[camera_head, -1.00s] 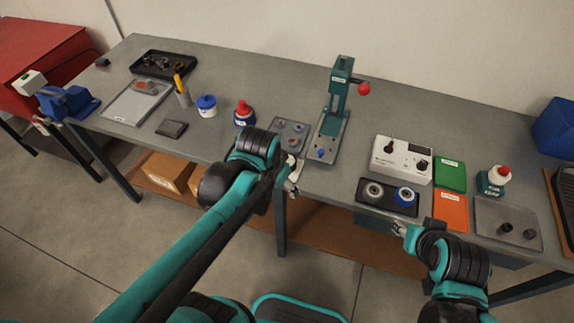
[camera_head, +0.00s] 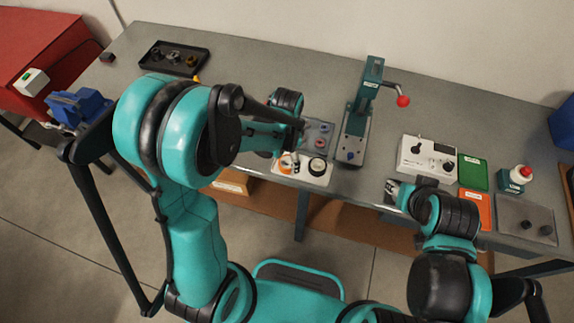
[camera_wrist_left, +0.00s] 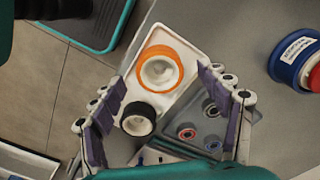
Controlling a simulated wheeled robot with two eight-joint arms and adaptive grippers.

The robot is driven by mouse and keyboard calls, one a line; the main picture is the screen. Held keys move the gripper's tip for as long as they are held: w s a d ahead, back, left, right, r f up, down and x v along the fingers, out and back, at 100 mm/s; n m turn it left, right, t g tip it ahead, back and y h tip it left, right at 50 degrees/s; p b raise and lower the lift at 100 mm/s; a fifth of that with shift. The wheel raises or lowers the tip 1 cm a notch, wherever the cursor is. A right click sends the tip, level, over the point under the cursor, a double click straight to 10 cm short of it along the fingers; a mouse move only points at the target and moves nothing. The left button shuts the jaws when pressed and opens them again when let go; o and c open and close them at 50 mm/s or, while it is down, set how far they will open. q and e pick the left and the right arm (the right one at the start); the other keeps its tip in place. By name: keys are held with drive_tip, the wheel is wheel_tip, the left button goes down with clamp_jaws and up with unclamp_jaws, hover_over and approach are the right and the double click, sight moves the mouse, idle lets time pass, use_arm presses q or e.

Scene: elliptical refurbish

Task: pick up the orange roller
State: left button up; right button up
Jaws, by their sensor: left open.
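The orange roller (camera_wrist_left: 160,68) is a ring with a white hub. It sits on a white tray (camera_wrist_left: 187,38) beside a black-rimmed roller (camera_wrist_left: 139,120). In the head view the orange roller (camera_head: 287,163) is partly covered, on the tray at the bench's front edge. My left gripper (camera_wrist_left: 165,85) is open, its fingers apart on either side of the rollers in the wrist view, with nothing between the pads that I can see held. The height gap is unclear. My right gripper (camera_head: 394,190) is over the front edge, too small to read.
A grey parts tray (camera_head: 318,134) adjoins the white tray. A green press (camera_head: 362,105) with a red-knobbed lever stands to its right. A blue, red-topped bottle (camera_wrist_left: 300,58) stands on the bench near my left gripper. A white box (camera_head: 427,158) is farther right.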

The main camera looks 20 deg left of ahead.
use_arm(q)
drive_tip(key=shift+f, duration=0.95)
drive_tip(key=c, duration=1.3)
drive_tip(key=shift+r, duration=0.1)
